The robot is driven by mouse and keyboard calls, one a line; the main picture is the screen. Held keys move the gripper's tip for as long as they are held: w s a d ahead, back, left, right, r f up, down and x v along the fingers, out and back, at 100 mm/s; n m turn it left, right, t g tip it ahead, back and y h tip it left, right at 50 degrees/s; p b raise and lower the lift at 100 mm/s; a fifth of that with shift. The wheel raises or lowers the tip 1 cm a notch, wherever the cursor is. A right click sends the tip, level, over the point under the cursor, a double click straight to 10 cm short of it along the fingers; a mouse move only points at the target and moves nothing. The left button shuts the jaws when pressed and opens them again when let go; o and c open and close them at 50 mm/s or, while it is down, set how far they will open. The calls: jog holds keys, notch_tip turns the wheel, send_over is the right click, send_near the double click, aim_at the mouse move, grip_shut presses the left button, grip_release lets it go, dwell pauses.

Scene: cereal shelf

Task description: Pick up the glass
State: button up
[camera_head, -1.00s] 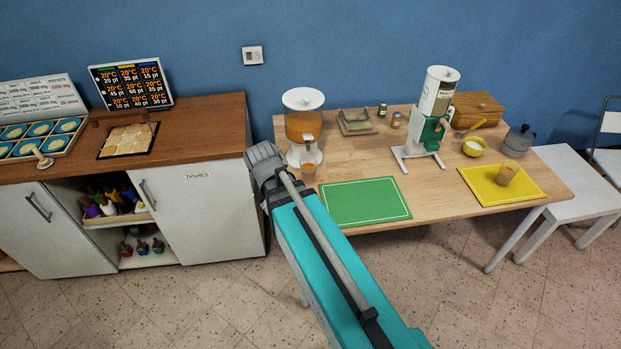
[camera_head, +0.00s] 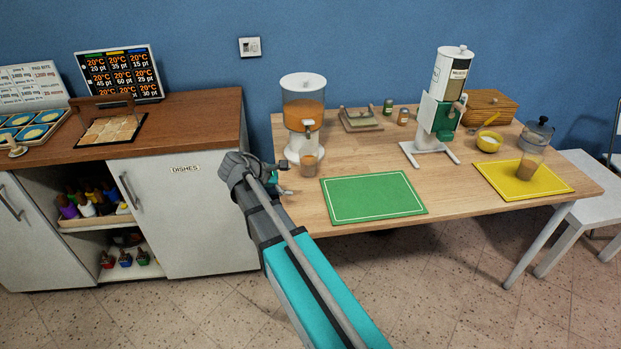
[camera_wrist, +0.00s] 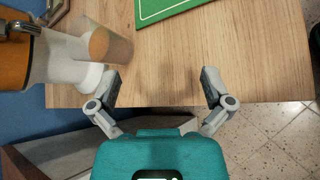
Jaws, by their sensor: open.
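A clear glass (camera_head: 309,163) with an orange-brown content stands under the spout of the juice dispenser, near the left end of the wooden table. In the wrist view this glass (camera_wrist: 113,48) is at the upper left, beside the dispenser. A second glass (camera_head: 529,165) with brown content stands on the yellow mat (camera_head: 505,184) at the right. My gripper (camera_wrist: 160,88) is open and empty, its fingers wide apart over the table edge. The first glass lies beyond and left of the fingers, not between them. In the head view my gripper (camera_head: 284,181) is just left of and nearer than that glass.
The juice dispenser (camera_head: 303,105) stands close behind the near glass. A green mat (camera_head: 374,197) lies to its right. A cereal dispenser (camera_head: 442,115), a yellow bowl (camera_head: 488,142) and a wooden box (camera_head: 490,105) stand farther right. A white cabinet (camera_head: 200,220) borders the table's left side.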

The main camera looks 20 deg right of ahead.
aim_at(301, 164)
jog(key=w+f+n+h+b, duration=0.1)
jog(key=w+b, duration=0.1)
jog(key=b, duration=0.1)
jog(key=w+f+n+h+b, duration=0.2)
jog(key=w+b, duration=0.1)
jog(key=b, duration=0.1)
jog(key=w+f+n+t+h+b, duration=0.1)
jog(key=w+n+h+b, duration=0.1)
jog(key=w+b, duration=0.1)
jog(key=shift+f+b, duration=0.25)
jog(key=shift+b, duration=0.25)
jog(key=shift+w+a+r+n+h+b, duration=0.1)
jog(key=shift+w+a+n+h+b, duration=0.15)
jog(key=shift+w+n+h+b, duration=0.25)
jog(key=shift+w+a+n+h+b, duration=0.2)
jog(key=shift+w+n+h+b, duration=0.1)
jog(key=shift+w+n+b, duration=0.3)
jog(key=shift+s+d, duration=0.1)
jog(key=shift+d, duration=0.05)
jog(key=shift+w+d, duration=0.15)
jog(key=shift+d, duration=1.25)
jog(key=shift+w+d, duration=0.2)
jog(key=shift+d, duration=1.15)
jog(key=shift+w+d, duration=0.15)
jog(key=shift+d, duration=1.25)
jog(key=shift+w+d, duration=0.15)
jog(key=shift+d, duration=1.15)
jog(key=shift+w+d, duration=0.1)
jog(key=shift+d, duration=1.2)
